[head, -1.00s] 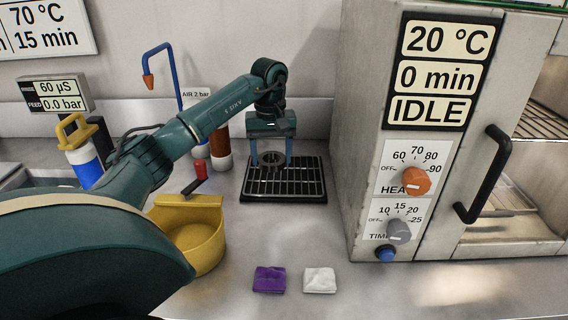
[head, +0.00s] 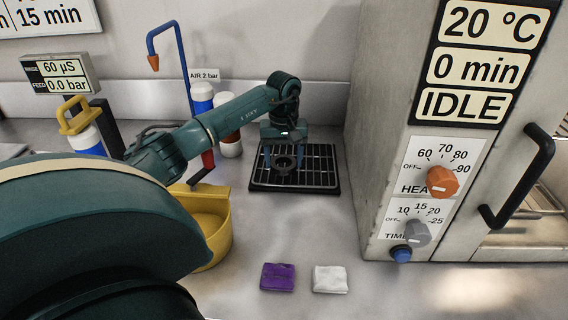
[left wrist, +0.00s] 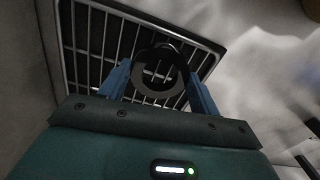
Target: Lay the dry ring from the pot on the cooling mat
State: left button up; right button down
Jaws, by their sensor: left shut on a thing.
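My left gripper (head: 283,158) is shut on a dark grey ring (head: 284,168), held between its two blue fingers. The ring also shows in the left wrist view (left wrist: 158,98), with slats visible through its hole. It is over the black slatted mat (head: 324,187), which lies on the bench beside the oven; I cannot tell whether the ring touches the slats. The mat fills much of the upper left wrist view (left wrist: 88,52). The yellow pot (head: 214,240) stands nearer and to the left, partly hidden by my left arm. My right gripper is not in view.
An oven reading IDLE (head: 400,150) stands right of the mat. A purple cloth (head: 278,277) and a white cloth (head: 330,279) lie in front. Bottles (head: 229,140) and a blue pipe (head: 172,65) stand behind my arm. The bench between mat and cloths is clear.

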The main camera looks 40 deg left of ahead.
pick_arm(q)
jog(key=shift+f, duration=1)
jog(key=shift+f, duration=0.25)
jog(key=o, duration=1.1)
jog(key=shift+r, duration=0.1)
notch_tip(320, 180, up, 12)
jog(key=shift+r, duration=0.15)
